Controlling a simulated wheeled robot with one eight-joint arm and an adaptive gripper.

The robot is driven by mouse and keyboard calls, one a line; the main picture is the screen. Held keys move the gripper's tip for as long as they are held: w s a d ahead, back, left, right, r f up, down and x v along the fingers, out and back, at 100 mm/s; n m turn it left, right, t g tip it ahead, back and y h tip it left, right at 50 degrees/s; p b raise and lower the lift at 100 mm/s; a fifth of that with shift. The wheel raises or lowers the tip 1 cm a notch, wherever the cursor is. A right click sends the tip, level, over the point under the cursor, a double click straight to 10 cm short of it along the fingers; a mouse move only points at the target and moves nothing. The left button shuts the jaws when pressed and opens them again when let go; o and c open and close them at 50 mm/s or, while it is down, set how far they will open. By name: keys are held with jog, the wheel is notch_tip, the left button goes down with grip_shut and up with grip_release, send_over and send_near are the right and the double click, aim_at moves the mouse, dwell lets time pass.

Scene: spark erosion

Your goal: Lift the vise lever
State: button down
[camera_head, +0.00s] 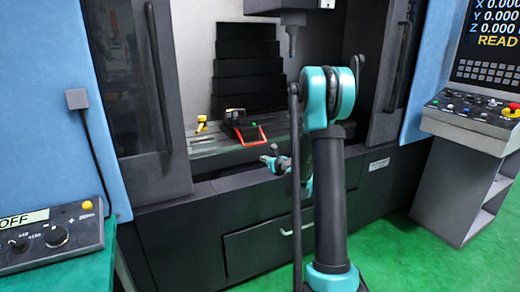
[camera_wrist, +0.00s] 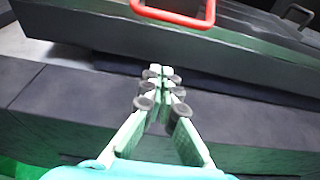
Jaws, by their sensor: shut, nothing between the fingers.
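The vise (camera_head: 235,122) sits on the machine's table inside the enclosure. Its lever (camera_head: 247,141) is a red U-shaped handle at the vise's front, hanging over the table's front side. In the wrist view the red lever (camera_wrist: 175,17) shows at the top, cut off by the frame edge. My gripper (camera_head: 264,160) is in front of the machine table, below and slightly right of the lever. In the wrist view my gripper (camera_wrist: 160,72) has its fingertips together with nothing between them, and it is apart from the lever.
The machine table (camera_head: 205,145) has a dark front edge with the black lower cabinet (camera_head: 245,205) beneath it. A yellow-topped part (camera_head: 201,124) stands left of the vise. The spindle (camera_head: 292,40) hangs above right. Dark doors (camera_head: 150,90) flank the opening.

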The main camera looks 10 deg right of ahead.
jog(key=shift+w, duration=0.1)
jog(key=x, duration=1)
jog(key=shift+a, duration=0.1)
jog(key=shift+s+r, duration=0.2)
jog(key=shift+r, duration=1.85)
jog(key=shift+r, duration=0.1)
